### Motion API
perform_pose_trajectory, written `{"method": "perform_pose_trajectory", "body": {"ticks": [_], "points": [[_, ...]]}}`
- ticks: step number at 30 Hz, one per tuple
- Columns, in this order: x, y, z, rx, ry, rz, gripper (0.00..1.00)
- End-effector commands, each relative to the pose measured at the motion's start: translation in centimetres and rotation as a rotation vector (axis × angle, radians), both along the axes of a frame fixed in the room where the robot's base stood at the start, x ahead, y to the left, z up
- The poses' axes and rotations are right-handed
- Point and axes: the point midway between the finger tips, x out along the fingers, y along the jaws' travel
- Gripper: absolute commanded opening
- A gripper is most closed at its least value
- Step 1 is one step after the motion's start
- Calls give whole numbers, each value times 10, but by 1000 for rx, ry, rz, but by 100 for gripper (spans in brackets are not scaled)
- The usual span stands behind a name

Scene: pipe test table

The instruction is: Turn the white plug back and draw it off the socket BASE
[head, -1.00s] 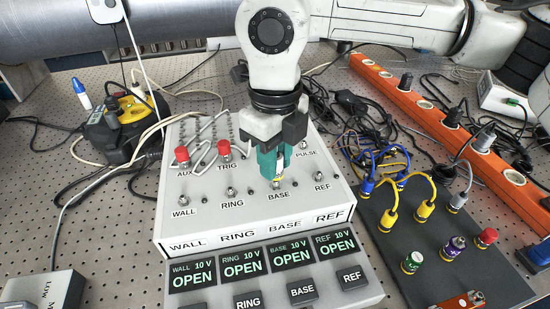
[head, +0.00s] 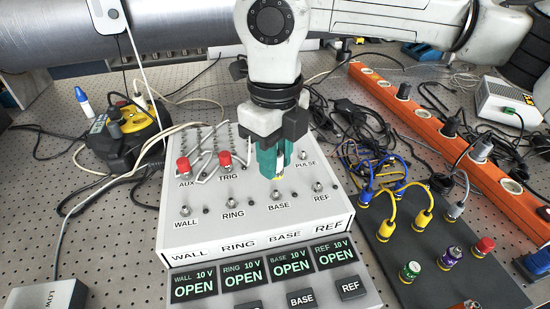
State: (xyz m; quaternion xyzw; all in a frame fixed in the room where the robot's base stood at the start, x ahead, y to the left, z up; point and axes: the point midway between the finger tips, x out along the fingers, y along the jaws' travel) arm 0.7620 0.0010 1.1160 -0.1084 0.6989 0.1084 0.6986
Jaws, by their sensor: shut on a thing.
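My gripper (head: 278,172), with teal fingers, is above the grey-white panel and shut on the white plug (head: 279,178). The fingers hide most of the plug; only a little white and its yellow lower end show. The socket BASE (head: 277,194) is a small metal fitting behind its label, between RING and REF. It shows bare, and a small gap is visible between it and the plug's lower end. The BASE display (head: 292,256) reads OPEN.
Sockets WALL (head: 185,211), RING (head: 232,203) and REF (head: 318,187) stand beside BASE. Red caps (head: 225,159) and white leads are at the panel's back left. A dark mat (head: 440,285) with coloured plugs and looped leads lies right, before an orange power strip (head: 430,118).

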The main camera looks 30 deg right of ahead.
Motion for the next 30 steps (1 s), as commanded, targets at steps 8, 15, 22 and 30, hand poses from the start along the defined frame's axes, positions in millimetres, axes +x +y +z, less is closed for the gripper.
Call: {"method": "perform_pose_trajectory", "body": {"ticks": [8, 15, 22, 30], "points": [[0, 0, 17, -1, -1, 0, 0], [0, 0, 29, 0, -1, 0, 0], [0, 0, 30, 0, 0, 0, 0], [0, 0, 30, 0, 0, 0, 0]]}}
